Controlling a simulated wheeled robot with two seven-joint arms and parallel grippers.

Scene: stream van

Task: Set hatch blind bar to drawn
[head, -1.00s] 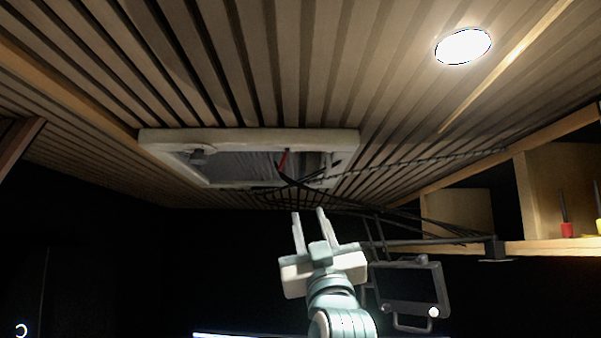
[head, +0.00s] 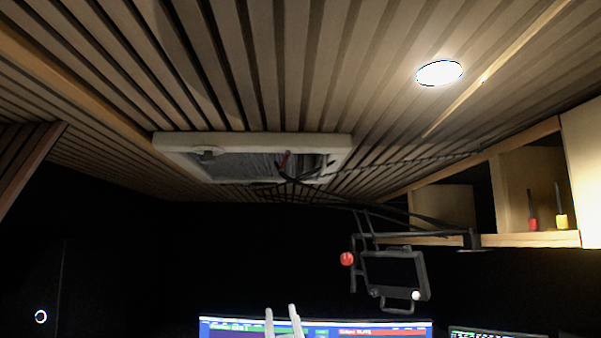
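The roof hatch is a pale rectangular frame (head: 340,140) in the slatted ceiling, with a grey, textured panel (head: 245,165) inside it. A small rounded fitting (head: 208,153) sits at the left of the opening. I cannot clearly tell the blind bar apart from the frame and panel. A thin red piece (head: 283,160) and dark cables show at the right part of the hatch. My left gripper (head: 283,309) is at the bottom edge, well below the hatch. Its two pale fingers are apart with nothing visible between them. My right gripper is out of view.
A dark framed monitor (head: 393,270) hangs right of centre, with a red knob (head: 347,259) on its left. Lit screens (head: 370,330) are at the bottom. A wooden shelf (head: 530,240) with small items is at the right. Cables (head: 335,198) run below the hatch.

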